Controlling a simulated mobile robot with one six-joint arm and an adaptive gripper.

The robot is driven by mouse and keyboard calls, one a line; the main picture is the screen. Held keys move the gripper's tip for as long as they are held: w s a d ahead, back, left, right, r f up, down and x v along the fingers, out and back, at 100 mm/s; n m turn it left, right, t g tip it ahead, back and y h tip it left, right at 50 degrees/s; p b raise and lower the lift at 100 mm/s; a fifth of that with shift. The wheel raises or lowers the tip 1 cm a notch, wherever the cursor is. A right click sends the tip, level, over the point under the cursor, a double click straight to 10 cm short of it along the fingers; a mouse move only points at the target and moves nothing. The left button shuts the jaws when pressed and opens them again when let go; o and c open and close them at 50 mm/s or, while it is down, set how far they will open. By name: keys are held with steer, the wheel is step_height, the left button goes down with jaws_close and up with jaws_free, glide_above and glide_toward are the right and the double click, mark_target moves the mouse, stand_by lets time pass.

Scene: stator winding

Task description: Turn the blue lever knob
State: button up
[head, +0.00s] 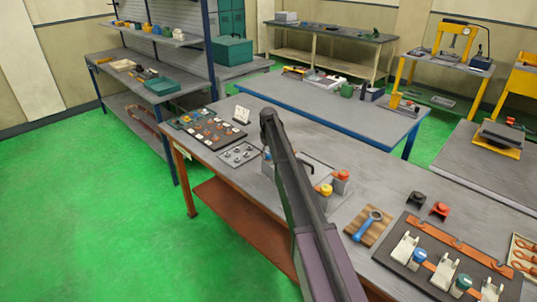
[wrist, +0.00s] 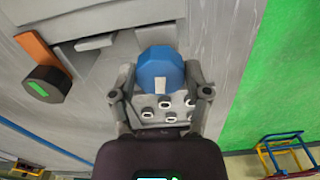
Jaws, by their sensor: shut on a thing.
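The blue lever knob (wrist: 158,68) is a faceted blue cap with a small pale label, in the upper middle of the wrist view. My gripper (wrist: 160,84) has one finger on each side of it and is shut on it. Contact at the fingertips is hard to make out. In the head view my dark arm crosses the workbench and hides most of the gripper and the knob.
A dark round knob with a green mark (wrist: 43,88) sits left of the blue knob. A grey plate with several studs (head: 239,154) lies left of my arm. Yellow- and red-topped parts (head: 341,180) stand right of it. A blue wrench (head: 367,224) lies on a wooden board.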

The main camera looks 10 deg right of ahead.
steer(key=shift+s+a+n, duration=0.1)
steer(key=shift+a+n, duration=0.05)
steer(key=shift+n, duration=0.35)
steer(key=o, duration=1.1)
steer(key=shift+f, duration=0.1)
steer(key=shift+m, duration=0.5)
